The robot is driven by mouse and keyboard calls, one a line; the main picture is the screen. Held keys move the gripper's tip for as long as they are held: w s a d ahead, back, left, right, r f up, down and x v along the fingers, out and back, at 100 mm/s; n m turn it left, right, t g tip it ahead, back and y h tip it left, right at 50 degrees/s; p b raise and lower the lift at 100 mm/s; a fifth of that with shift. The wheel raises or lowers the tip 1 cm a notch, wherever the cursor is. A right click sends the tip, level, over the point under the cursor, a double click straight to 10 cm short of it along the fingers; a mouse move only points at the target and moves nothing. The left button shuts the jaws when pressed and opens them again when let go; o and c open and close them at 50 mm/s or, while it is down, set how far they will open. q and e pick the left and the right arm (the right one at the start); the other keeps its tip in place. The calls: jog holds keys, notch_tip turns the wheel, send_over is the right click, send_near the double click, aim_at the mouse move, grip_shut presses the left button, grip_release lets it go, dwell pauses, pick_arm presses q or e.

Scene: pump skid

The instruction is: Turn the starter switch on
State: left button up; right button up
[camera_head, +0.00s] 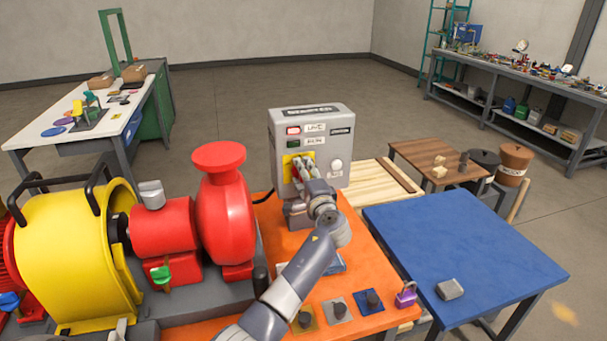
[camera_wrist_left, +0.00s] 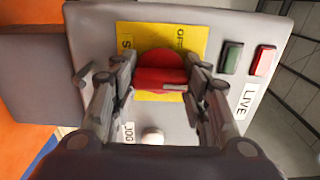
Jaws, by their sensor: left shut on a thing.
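The grey starter box (camera_head: 311,119) stands on the orange skid top, with a red lamp and a green lamp beside labels on its front. Its starter switch is a red rotary knob on a yellow plate, seen in the left wrist view as the red knob (camera_wrist_left: 160,72) on the yellow plate (camera_wrist_left: 200,38). My left gripper (camera_head: 302,172) is at the knob in the head view. In the left wrist view its fingers (camera_wrist_left: 160,85) stand on both sides of the knob's red handle bar, shut on it. The right gripper is not in view.
The red pump (camera_head: 220,205) and yellow guard (camera_head: 75,250) stand left of the box. A blue table (camera_head: 470,245) with a grey block (camera_head: 450,289) is at right. A purple padlock (camera_head: 405,295) and several dark knobs sit on the orange top's front edge.

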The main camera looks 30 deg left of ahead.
pick_arm(q)
jog(key=o, duration=1.1)
jog(key=shift+c, duration=0.2)
jog(key=shift+d, duration=0.1)
jog(key=v, duration=1.2)
jog(key=shift+f, duration=0.1)
